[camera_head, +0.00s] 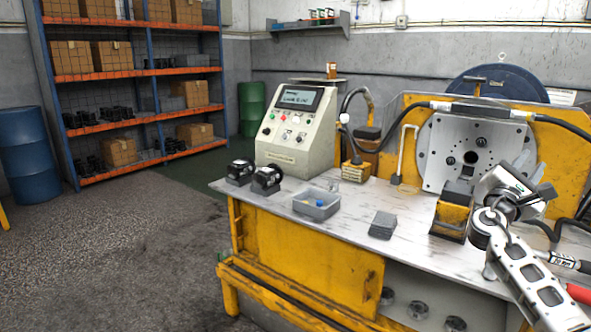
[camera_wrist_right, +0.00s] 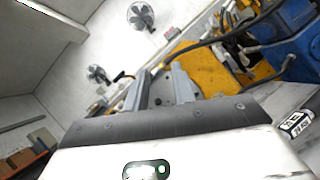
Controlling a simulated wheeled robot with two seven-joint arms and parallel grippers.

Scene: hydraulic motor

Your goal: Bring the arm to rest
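My right arm (camera_head: 530,274) comes in from the lower right in the head view and reaches over the right part of the workbench. My right gripper (camera_head: 538,193) is in front of the lower right of the round-holed metal plate (camera_head: 474,152). In the right wrist view, the two fingers of the right gripper (camera_wrist_right: 161,82) stand apart with a gap between them and nothing held. That view looks up toward the ceiling. My left arm and left gripper are not in view.
The workbench (camera_head: 345,205) carries a control box (camera_head: 297,130), two black motors (camera_head: 253,178), a grey bin (camera_head: 316,204), stacked grey plates (camera_head: 382,224) and a yellow-black block (camera_head: 452,217) near the right arm. A black hose (camera_head: 395,125) arches behind. Floor at left is clear.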

